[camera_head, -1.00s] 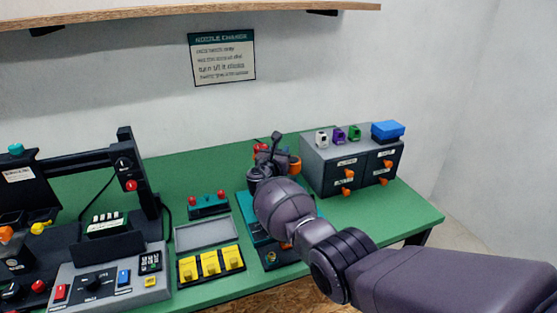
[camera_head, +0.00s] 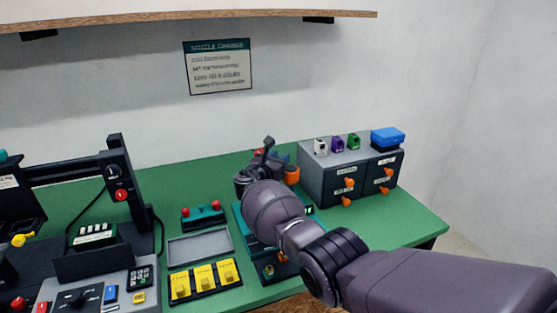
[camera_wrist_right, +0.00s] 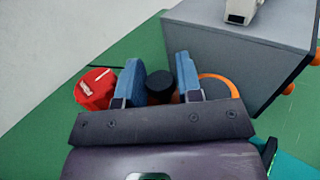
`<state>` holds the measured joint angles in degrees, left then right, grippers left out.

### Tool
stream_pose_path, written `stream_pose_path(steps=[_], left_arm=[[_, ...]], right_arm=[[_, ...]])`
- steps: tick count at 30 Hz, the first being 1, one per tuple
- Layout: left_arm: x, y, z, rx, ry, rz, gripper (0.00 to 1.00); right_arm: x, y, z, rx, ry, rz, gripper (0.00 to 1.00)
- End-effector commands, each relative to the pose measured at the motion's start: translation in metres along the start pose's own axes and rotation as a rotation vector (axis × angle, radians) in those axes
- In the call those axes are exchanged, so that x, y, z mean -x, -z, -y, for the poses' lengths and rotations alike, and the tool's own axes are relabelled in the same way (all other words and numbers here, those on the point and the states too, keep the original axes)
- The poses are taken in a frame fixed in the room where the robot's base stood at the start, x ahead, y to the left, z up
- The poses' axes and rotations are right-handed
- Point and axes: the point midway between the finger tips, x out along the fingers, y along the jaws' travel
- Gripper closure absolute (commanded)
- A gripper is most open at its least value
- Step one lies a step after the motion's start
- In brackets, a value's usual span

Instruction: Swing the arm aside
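My right gripper (camera_wrist_right: 160,80) shows in the right wrist view with its two blue finger pads on either side of a black round knob or post (camera_wrist_right: 160,88). The knob fills nearly the whole gap; I cannot tell whether the pads touch it. In the head view my right arm reaches over a teal device (camera_head: 247,235) and my own wrist hides much of it. A red cap with a white mark (camera_wrist_right: 96,88) is left of the fingers, and an orange ring (camera_wrist_right: 229,85) is right of them. A swinging arm on the device cannot be made out. My left gripper is not in view.
A grey drawer cabinet (camera_head: 325,178) with orange knobs stands right of the device. A grey tray (camera_head: 199,248) and yellow keys (camera_head: 204,279) lie to the left, with a black machine (camera_head: 119,180) farther left. Green bench top (camera_head: 407,220) is clear at the right.

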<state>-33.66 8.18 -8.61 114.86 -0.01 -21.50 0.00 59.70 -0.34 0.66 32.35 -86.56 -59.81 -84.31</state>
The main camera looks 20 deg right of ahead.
Motion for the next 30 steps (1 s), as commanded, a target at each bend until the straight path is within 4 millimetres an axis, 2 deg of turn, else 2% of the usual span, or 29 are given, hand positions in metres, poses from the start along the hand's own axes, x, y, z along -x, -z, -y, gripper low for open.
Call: stream_pose_path(steps=[1, 3, 14, 17, 30], left_arm=[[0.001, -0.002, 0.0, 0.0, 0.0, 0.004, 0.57], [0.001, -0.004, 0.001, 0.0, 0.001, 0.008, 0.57], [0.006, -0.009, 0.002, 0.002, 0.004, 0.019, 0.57], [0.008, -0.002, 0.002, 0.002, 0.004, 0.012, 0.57], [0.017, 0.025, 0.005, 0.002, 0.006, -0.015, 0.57]], right_arm=[[-0.001, -0.001, 0.0, -0.001, 0.001, 0.001, 0.59], [-0.001, -0.001, 0.0, -0.001, 0.0, 0.001, 0.49], [0.005, -0.001, 0.0, -0.001, -0.001, 0.0, 0.49], [0.016, -0.003, -0.001, -0.002, -0.002, 0.001, 0.49], [0.09, -0.002, 0.0, -0.003, -0.001, 0.0, 0.49]])
